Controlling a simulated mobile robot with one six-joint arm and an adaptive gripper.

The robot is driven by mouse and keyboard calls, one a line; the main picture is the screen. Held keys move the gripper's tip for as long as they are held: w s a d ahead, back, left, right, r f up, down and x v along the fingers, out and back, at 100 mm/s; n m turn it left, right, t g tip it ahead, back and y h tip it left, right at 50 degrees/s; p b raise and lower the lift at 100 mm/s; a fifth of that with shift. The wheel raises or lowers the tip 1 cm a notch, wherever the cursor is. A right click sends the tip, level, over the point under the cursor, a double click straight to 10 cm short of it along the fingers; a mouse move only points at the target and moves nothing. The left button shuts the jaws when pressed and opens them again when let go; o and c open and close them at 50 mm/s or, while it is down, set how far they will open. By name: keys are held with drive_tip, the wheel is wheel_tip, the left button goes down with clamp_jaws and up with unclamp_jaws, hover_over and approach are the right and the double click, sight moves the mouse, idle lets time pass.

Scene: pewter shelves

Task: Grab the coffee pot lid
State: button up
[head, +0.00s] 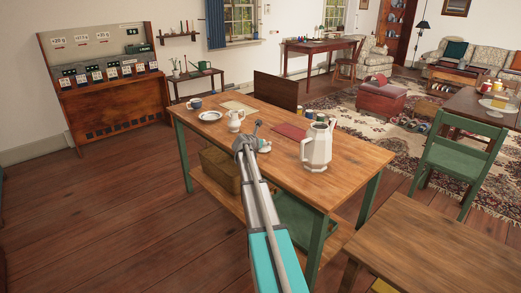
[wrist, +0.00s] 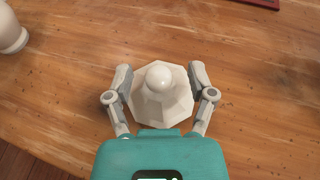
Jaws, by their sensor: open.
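The coffee pot lid (wrist: 160,108) is a cream-white, eight-sided piece with a round knob on top. It sits upright on the wooden table (head: 320,184). In the head view a white piece of it (head: 265,147) shows just right of my gripper (head: 251,136), which partly hides it. In the wrist view my gripper (wrist: 161,82) is open, with one finger on each side of the lid. Whether either finger touches it cannot be told. The faceted white coffee pot (head: 316,149) stands upright on the table, to the right of the lid.
A small white pot (head: 235,121), a blue cup (head: 196,104) and a saucer (head: 210,116) stand on the table's left part. The front of the tabletop is mostly clear.

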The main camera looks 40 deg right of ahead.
clamp_jaws()
drive_tip(key=shift+r, duration=0.15)
idle(0.4)
wheel_tip(320, 180, up, 3)
drive_tip(key=p, duration=0.3)
drive_tip(key=s+d+r+p, duration=0.9)
drive_tip(key=d+p, duration=0.1)
drive_tip(key=shift+d+r, duration=0.3)
drive_tip(key=shift+r, duration=0.1)
drive_tip(key=shift+s, duration=0.1)
idle(0.4)
